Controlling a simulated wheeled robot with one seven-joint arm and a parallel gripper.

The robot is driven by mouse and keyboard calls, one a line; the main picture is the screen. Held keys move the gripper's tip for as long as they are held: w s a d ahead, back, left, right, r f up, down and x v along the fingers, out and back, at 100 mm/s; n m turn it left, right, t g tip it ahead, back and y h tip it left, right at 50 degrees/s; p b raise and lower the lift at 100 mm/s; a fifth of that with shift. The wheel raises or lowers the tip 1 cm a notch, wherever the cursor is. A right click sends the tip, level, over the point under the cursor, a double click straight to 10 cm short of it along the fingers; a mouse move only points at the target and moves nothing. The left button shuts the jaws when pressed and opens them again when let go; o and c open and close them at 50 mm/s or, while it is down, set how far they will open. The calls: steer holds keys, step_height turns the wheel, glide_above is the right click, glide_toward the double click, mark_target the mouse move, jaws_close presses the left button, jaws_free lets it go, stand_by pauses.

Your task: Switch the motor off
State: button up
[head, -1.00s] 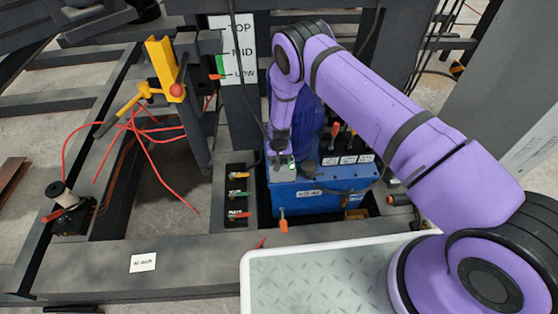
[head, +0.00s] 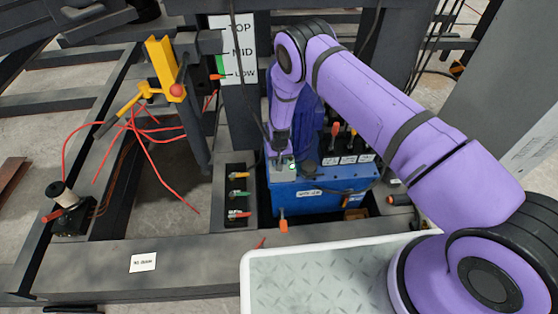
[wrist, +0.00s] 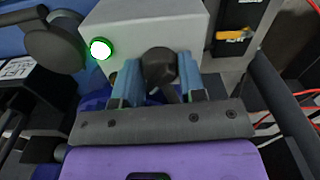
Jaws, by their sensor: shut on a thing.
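In the wrist view, a black rotary switch knob (wrist: 159,63) sits on the face of a grey switch box (wrist: 140,20). My gripper (wrist: 160,78) has its blue fingers on both sides of the knob and is shut on it. A green lamp (wrist: 101,48) beside the knob is lit. In the head view, my gripper (head: 280,150) is at the grey box (head: 281,172) on top of the blue power unit (head: 310,200). The blue motor (head: 312,115) stands behind my forearm, which partly hides it. The knob is hidden in the head view.
Several coloured-handle levers (head: 352,138) stand right of the motor. A panel of small valves (head: 238,194) is left of the unit. A yellow lever post (head: 165,68) and red hoses (head: 150,155) are further left. A cable hangs close to my gripper.

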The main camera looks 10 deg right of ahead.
steer(key=n, duration=0.8)
steer(key=shift+n, duration=0.3)
steer(key=n, duration=0.4)
steer(key=shift+n, duration=2.1)
steer(key=o, duration=0.9)
steer(key=shift+r, duration=0.15)
